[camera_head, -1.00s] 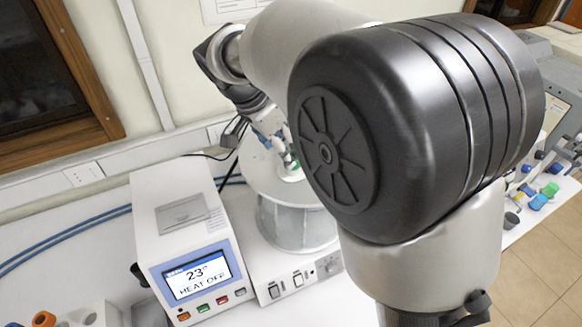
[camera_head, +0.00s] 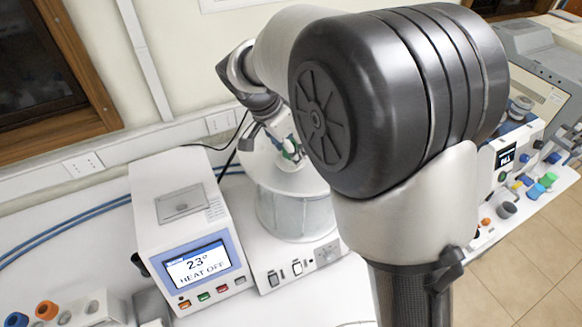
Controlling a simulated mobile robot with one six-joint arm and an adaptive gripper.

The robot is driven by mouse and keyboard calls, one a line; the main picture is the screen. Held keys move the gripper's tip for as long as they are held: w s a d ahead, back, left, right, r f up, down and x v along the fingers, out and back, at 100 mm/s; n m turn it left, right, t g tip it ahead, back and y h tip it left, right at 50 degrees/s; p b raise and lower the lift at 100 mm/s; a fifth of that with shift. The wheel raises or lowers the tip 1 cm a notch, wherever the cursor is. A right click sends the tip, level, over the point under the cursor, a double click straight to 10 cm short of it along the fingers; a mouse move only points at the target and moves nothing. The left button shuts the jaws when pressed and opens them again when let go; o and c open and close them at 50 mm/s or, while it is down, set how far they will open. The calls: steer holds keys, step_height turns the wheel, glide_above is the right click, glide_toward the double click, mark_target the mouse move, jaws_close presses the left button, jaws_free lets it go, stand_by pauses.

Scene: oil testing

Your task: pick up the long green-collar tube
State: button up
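The rest of the tube is hidden or too small to make out. My gripper (camera_head: 284,141) is at the collar, over the bath's lid, reaching down from the upper left. Its fingers are small and partly overlapped by the collar and by pale parts around it. I cannot tell whether they are closed on the tube or only beside it.
A white control box (camera_head: 190,225) reading 23° HEAT OFF stands left of the bath. A rack (camera_head: 92,312) with orange and blue collars is at bottom left. Another instrument (camera_head: 500,160) and several coloured caps are at right. My arm hides the middle.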

steer(key=c, duration=1)
steer(key=shift+c, duration=0.2)
step_height(320, 180, up, 20)
steer(key=p, duration=0.2)
stand_by(0.5)
